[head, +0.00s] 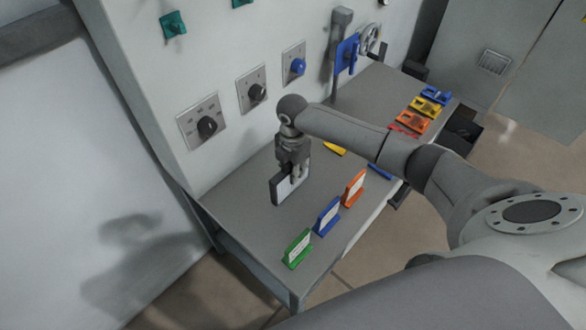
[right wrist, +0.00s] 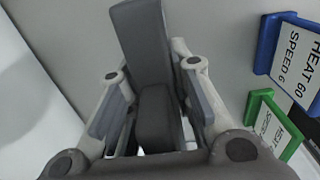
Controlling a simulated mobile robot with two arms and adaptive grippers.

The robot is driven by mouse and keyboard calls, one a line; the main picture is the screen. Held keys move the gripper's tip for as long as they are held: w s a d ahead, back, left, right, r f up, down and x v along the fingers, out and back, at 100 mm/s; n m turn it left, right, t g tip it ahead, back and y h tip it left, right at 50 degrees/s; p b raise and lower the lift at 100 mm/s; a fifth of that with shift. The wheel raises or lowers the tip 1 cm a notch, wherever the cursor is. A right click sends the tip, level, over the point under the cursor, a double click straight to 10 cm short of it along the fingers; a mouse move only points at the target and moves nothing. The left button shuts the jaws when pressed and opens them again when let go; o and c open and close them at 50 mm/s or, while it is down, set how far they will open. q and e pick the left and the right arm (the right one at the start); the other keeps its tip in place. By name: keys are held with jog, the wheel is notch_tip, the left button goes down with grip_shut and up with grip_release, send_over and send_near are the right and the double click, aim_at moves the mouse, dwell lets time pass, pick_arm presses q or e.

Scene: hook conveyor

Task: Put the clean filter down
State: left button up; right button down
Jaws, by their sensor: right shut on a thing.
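The filter (head: 283,190), a thin slab with a dark frame and a pale face, is held upright over the left part of the grey table (head: 237,197). My right gripper (head: 293,174) is shut on its upper edge from above. In the right wrist view the filter's dark edge (right wrist: 142,45) runs between the fingers of my right gripper (right wrist: 155,105). I cannot tell whether its lower edge touches the table. My left gripper is not in view.
Green (head: 297,248), blue (head: 327,216) and orange (head: 354,188) sign stands line the table's front edge. The wall behind has dial panels (head: 200,122). Coloured blocks (head: 411,121) stand at the far right end. The table's left end is clear.

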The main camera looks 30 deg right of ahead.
jog(key=c, duration=1.3)
grip_release()
jog(key=shift+f, duration=0.1)
notch_tip(320, 180, up, 12)
jog(key=shift+r+b, duration=0.25)
jog(key=shift+b, duration=0.6)
jog(key=shift+s+f, duration=0.1)
